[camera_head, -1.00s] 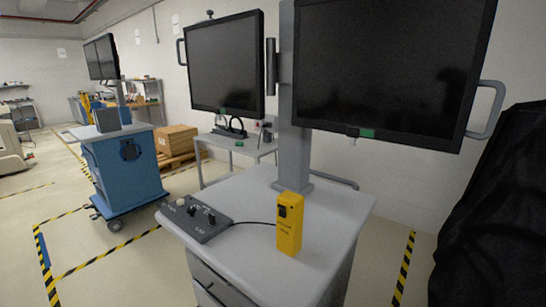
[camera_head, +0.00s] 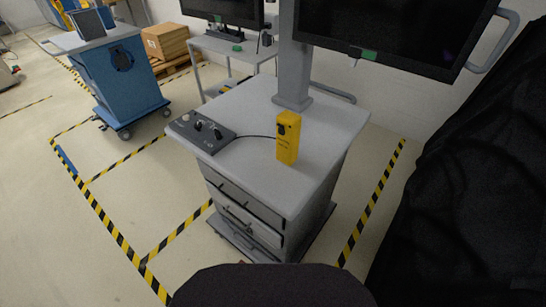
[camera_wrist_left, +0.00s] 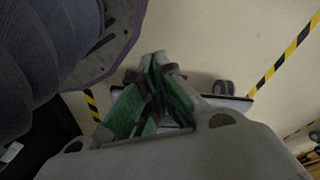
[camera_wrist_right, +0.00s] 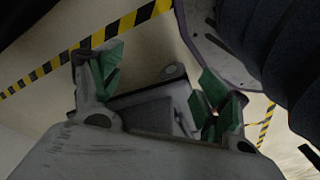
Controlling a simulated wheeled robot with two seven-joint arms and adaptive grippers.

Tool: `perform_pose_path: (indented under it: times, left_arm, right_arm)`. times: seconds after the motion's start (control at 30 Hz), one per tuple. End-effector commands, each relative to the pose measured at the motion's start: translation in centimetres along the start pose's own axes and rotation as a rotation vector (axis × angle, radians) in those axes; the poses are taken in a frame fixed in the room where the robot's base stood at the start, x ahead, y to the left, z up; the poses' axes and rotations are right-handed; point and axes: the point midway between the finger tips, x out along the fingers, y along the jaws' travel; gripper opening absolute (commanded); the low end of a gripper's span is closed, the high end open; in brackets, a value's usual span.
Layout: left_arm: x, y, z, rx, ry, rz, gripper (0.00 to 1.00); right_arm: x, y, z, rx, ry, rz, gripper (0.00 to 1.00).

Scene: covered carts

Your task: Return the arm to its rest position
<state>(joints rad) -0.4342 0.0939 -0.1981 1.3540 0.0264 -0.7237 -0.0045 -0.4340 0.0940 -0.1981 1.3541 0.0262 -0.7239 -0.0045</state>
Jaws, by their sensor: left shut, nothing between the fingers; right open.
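My left gripper (camera_wrist_left: 154,88) shows in the left wrist view, its green-padded fingers together and empty. My right gripper (camera_wrist_right: 160,66) shows in the right wrist view with its green-padded fingers spread apart and nothing held. A grey boxy thing (camera_wrist_right: 150,105), possibly part of my base, shows beyond the right fingers. Neither gripper nor arm is clearly seen in the head view. A dark rounded shape at its bottom edge may be part of my own body.
A grey cart (camera_head: 254,105) with drawers stands ahead, carrying a monitor (camera_head: 390,36), a control box (camera_head: 201,132) and a yellow device (camera_head: 288,137). A black covered thing (camera_head: 465,190) is close at right. A blue cart (camera_head: 122,80) stands back left.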

Motion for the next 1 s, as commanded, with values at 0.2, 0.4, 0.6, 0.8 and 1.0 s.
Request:
perform_pose_path:
  times: [0.2,0.4,0.6,0.8,1.0]
  left_arm:
    - [-0.4,-0.3,2.2,0.001,-0.017,-0.006,0.0]
    - [-0.6,-0.6,4.2,0.002,-0.028,-0.012,0.0]
    - [-1.1,-0.9,6.4,0.003,-0.041,-0.017,0.0]
    - [-1.7,-1.2,8.6,0.005,-0.053,-0.021,0.0]
    - [-2.7,-1.4,11.0,0.007,-0.066,-0.026,0.0]
  right_arm:
    - [-0.4,0.3,2.2,0.0,-0.017,0.006,0.76]
    - [-0.6,0.6,4.2,-0.001,-0.029,0.011,0.76]
    - [-1.1,0.9,6.4,-0.003,-0.041,0.016,0.76]
    - [-1.7,1.1,8.7,-0.004,-0.053,0.021,0.76]
    - [-2.6,1.4,11.0,-0.007,-0.066,0.025,0.76]
